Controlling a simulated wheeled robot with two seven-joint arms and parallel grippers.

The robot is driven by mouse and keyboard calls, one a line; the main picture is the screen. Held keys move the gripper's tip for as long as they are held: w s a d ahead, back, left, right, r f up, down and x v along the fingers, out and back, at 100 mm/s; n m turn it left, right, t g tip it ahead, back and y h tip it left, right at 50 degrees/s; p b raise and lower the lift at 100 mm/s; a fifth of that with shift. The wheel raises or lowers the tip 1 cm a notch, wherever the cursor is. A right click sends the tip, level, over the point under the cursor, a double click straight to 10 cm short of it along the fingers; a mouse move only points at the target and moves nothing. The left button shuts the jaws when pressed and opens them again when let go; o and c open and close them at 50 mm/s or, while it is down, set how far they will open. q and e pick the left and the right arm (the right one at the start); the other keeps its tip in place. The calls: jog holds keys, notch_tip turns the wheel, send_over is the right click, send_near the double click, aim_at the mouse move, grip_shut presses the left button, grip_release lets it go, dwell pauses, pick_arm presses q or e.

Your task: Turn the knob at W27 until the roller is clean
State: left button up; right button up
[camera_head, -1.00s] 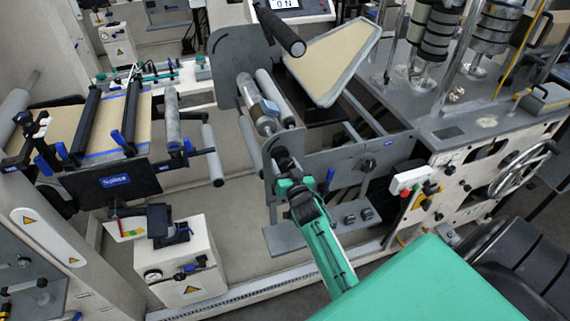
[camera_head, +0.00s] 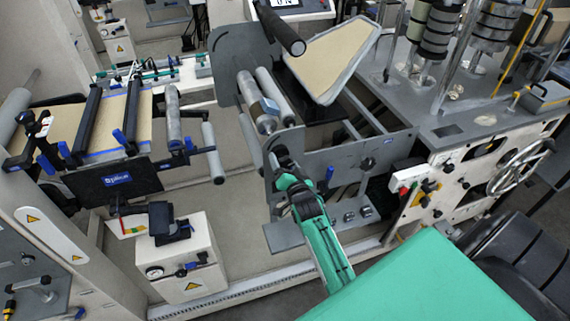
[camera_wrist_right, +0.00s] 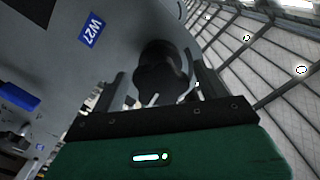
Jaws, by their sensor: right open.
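The W27 label (camera_wrist_right: 91,30) is a blue tag on a grey plate in the right wrist view. A dark lobed knob (camera_wrist_right: 160,75) sticks out of the plate to the right of the label. My right gripper (camera_wrist_right: 162,95) is open, with a finger on each side of the knob; I cannot tell whether they touch it. Two rollers, a metallic one (camera_head: 254,108) and a grey one (camera_head: 274,92), lie behind that plate. My left gripper is not in view.
A tan panel (camera_head: 330,60) leans behind the rollers. A red button on a white box (camera_head: 407,180) and a spoked handwheel (camera_head: 520,168) are on the machine at right. A black-railed unit (camera_head: 115,175) and a white box (camera_head: 185,262) stand at left.

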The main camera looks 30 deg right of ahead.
jog(key=shift+s, duration=0.1)
jog(key=p+v, duration=0.2)
jog(key=v, duration=0.3)
jog(key=shift+s+a+r+p, duration=0.1)
jog(key=shift+s+r+p, duration=0.05)
jog(key=shift+s+p, duration=0.25)
jog(key=shift+s+a, duration=0.15)
jog(key=shift+s, duration=0.4)
